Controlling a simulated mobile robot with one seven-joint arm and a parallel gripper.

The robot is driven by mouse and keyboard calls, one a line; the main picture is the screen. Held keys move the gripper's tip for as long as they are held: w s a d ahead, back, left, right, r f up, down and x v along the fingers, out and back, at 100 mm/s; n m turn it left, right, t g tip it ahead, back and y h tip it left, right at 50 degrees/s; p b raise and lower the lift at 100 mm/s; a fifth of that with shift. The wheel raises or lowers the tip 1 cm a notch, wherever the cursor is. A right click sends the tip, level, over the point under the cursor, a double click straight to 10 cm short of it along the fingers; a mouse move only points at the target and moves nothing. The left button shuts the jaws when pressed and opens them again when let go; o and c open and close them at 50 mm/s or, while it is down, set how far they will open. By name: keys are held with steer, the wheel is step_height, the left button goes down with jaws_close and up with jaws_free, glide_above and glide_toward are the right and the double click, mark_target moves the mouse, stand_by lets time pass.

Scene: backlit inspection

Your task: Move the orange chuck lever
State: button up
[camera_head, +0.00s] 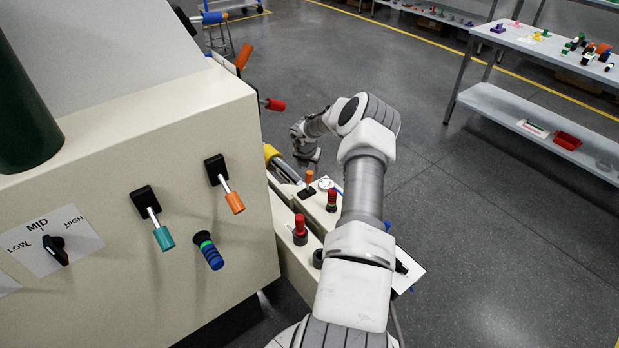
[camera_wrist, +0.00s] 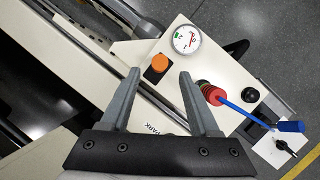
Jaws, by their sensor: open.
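Several orange-handled things show, and I cannot tell by a label which one is the chuck lever. A small orange-topped lever (camera_head: 309,177) stands upright on the low cream console beside the machine. It also shows from above in the wrist view as an orange knob (camera_wrist: 159,63), between and just beyond my fingertips. My gripper (camera_wrist: 159,75) is open and empty, its two grey fingers apart. In the head view my gripper (camera_head: 308,158) hangs above this orange top. Another orange-handled lever (camera_head: 235,203) slants down from the machine's front panel. A third orange handle (camera_head: 243,57) is behind the machine.
Close by are a white dial gauge (camera_wrist: 187,40), a red ribbed knob (camera_wrist: 213,94), a blue-handled lever (camera_wrist: 290,126) and a black knob (camera_wrist: 250,94). The machine's cream panel (camera_head: 110,270) stands left of my arm. Open floor (camera_head: 480,240) lies right.

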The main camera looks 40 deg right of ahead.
mark_target(310, 173)
steer(key=b+x, duration=0.1)
steer(key=x, duration=0.5)
steer(key=shift+w+d+f+b, duration=0.1)
steer(key=shift+f+b, duration=0.15)
steer(key=shift+b, duration=0.05)
steer(key=shift+c, duration=0.4)
jaws_close()
stand_by(0.8)
